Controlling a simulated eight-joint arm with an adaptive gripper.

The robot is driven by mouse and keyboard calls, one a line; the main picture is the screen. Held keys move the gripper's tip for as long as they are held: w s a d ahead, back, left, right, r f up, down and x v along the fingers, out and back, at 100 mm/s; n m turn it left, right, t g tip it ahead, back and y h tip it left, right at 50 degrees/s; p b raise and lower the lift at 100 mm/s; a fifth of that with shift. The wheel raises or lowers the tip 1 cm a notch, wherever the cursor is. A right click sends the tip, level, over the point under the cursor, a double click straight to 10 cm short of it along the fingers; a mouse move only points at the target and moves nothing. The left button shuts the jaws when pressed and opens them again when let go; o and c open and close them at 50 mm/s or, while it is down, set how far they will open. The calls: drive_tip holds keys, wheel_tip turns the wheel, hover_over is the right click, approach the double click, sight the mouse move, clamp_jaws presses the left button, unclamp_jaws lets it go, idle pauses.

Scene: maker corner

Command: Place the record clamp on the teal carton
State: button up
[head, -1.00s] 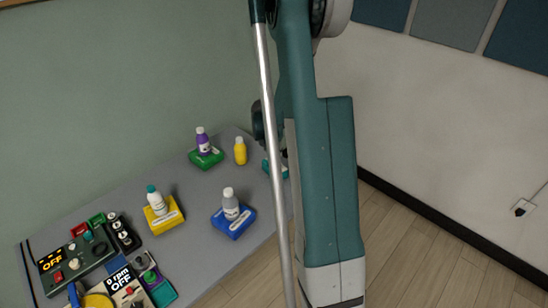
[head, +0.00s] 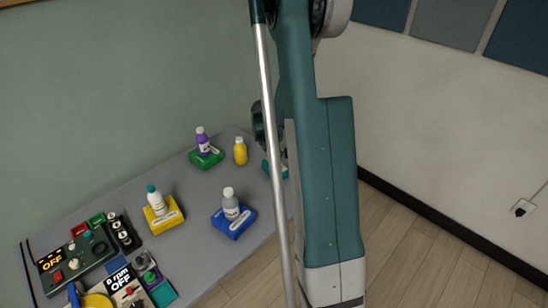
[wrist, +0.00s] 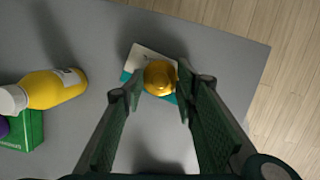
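The record clamp, a round gold-yellow knob (wrist: 160,77), shows between the fingertips of my gripper (wrist: 161,84) in the wrist view. The fingertips lie close against both of its sides, and my gripper looks shut on it. The teal carton, with a pale top (wrist: 146,56) and a teal side, is directly under the clamp in this view. Whether the clamp touches the carton top cannot be told from above. In the head view only a sliver of the teal carton (head: 267,167) shows; my arm hides the rest, the clamp and the fingertips.
A yellow bottle (head: 240,151) stands left of the teal carton. A purple bottle on a green box (head: 206,158), a white bottle on a yellow box (head: 164,218) and a grey bottle on a blue box (head: 233,222) stand nearby. Control panels (head: 75,262) fill the table's near left.

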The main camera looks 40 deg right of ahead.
drive_tip(key=shift+r, duration=0.15)
drive_tip(key=p+v, duration=0.1)
drive_tip(key=v, duration=1.1)
drive_tip(key=shift+a, duration=0.1)
idle(0.7)
drive_tip(key=s+a+r+m+t, duration=0.2)
drive_tip(key=a+r+m, duration=0.4)
drive_tip(key=a, duration=0.6)
drive_tip(key=s+a+r+m+t, duration=0.1)
drive_tip(key=s+a+r+m, duration=0.2)
drive_tip(key=a+r, duration=0.7)
drive_tip(key=s+a+r+m+t+y, duration=0.1)
drive_tip(key=s+a+m, duration=0.4)
drive_tip(key=s+a, duration=0.3)
drive_tip(key=s+a+r+m+t+y, duration=0.1)
drive_tip(key=s+a+m, duration=0.5)
drive_tip(key=a, duration=0.8)
drive_tip(key=shift+s+m+t+y, duration=0.3)
drive_tip(key=shift+s+t+y, duration=0.2)
drive_tip(key=shift+s+t, duration=0.55)
